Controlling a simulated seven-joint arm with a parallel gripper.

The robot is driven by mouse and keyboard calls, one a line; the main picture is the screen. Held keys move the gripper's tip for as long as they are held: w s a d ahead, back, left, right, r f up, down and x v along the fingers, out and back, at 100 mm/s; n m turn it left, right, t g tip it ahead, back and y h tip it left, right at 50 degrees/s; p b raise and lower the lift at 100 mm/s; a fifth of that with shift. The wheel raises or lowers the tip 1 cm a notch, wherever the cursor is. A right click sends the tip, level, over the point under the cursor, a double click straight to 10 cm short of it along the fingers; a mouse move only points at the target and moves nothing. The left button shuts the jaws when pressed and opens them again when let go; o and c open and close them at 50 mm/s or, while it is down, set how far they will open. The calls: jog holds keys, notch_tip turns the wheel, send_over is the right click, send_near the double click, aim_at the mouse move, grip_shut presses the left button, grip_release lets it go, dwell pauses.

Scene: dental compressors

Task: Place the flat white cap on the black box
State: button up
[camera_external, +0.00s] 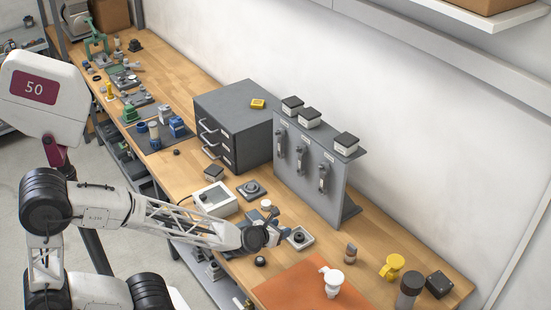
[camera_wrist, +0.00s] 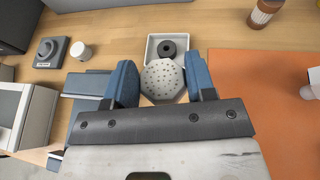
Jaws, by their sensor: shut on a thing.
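My gripper (camera_external: 272,229) is low over the middle of the bench. In the wrist view its blue fingers (camera_wrist: 162,82) are shut on a pale, flat, octagonal piece with small dark holes, which looks like the flat white cap (camera_wrist: 163,79). In the external view my gripper hides this piece. A black box (camera_external: 439,284) stands at the bench's right end, far to the right of my gripper. It is outside the wrist view.
A white tray (camera_external: 300,238) with a black ring lies just beyond the held piece. A small white cylinder (camera_wrist: 80,50) stands nearby. An orange mat (camera_external: 290,286) bears a white fitting (camera_external: 332,282). A yellow part (camera_external: 392,266) and dark cylinder (camera_external: 410,288) stand near the black box.

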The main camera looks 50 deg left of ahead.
jog(key=w+d+r+n+y, duration=0.1)
jog(key=w+d+r, duration=0.3)
jog(key=w+d, duration=0.3)
jog(key=w+d+r+n+g+y, duration=0.1)
jog(key=w+d+r+y, duration=0.1)
jog(key=w+d+r, duration=0.5)
jog(key=w+d+r+n+y, duration=0.15)
jog(key=w+d, duration=0.25)
jog(key=w, duration=0.6)
jog(key=n+g+y, duration=0.3)
jog(key=n, duration=0.1)
send_over(441, 282)
notch_tip(441, 282, down, 8)
dwell(0.4)
jog(key=shift+f+m, duration=0.2)
jog(key=shift+m, duration=0.05)
jog(key=shift+f, duration=2.4)
jog(key=shift+f, duration=2.5)
